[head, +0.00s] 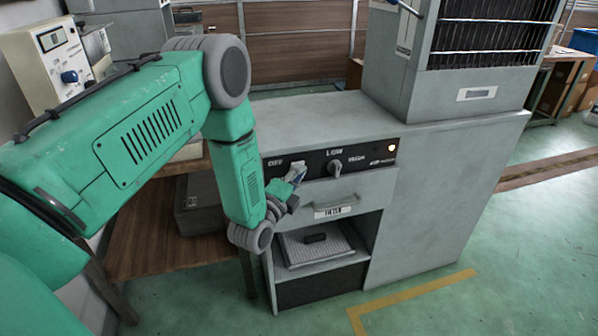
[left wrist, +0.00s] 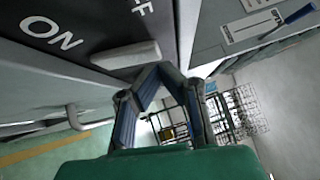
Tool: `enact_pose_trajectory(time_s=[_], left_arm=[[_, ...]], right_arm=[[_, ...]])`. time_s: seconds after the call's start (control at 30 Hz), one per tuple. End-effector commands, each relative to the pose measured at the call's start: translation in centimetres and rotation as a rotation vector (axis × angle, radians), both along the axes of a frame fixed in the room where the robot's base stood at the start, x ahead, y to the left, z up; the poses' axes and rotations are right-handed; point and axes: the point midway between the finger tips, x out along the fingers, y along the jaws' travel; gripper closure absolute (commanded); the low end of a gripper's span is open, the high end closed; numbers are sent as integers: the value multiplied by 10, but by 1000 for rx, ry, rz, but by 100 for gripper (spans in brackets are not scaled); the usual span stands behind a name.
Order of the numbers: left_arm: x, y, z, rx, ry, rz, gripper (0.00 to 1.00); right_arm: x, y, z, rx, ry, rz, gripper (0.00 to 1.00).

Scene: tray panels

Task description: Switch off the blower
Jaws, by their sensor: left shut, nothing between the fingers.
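The blower is a grey cabinet (head: 440,180) with a black control panel (head: 365,160) lettered OFF, LOW and HIGH around a grey knob (head: 335,167). A small lamp (head: 392,148) at the panel's right end glows. My left gripper (head: 297,174) is at the panel's left part, left of the knob, and partly covers that area. In the left wrist view a pale bar-shaped switch (left wrist: 126,55) sits on the dark panel between ON and partly cut-off OFF lettering. My left fingers (left wrist: 158,70) are shut and empty, with their tips close by the switch's right end. I cannot tell whether they touch.
Below the panel are a drawer with a handle (head: 336,202) and an open shelf holding a light pad (head: 316,247). A louvred grey unit (head: 480,60) stands on the cabinet. A wooden table (head: 160,245) is at left.

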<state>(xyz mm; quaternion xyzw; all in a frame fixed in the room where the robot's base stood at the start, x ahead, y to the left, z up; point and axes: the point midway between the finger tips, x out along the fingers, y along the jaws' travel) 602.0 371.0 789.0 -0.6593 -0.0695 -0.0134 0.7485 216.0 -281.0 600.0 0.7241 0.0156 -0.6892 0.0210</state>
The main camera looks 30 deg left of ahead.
Motion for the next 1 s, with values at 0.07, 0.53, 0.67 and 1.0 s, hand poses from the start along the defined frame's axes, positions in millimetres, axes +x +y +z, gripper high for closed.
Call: enact_pose_trajectory(time_s=[0.07,0.53,0.67,1.0], left_arm=[[3,4,1,0,-1,1,100],[6,6,5,-17,16,-2,100],[9,10,7,-61,52,-3,100],[11,9,6,-58,51,-5,100]], right_arm=[[0,0,-1,0,0,0,60],[0,0,6,0,0,0,60],[1,0,13,0,-1,0,60],[0,0,12,0,0,0,60]])
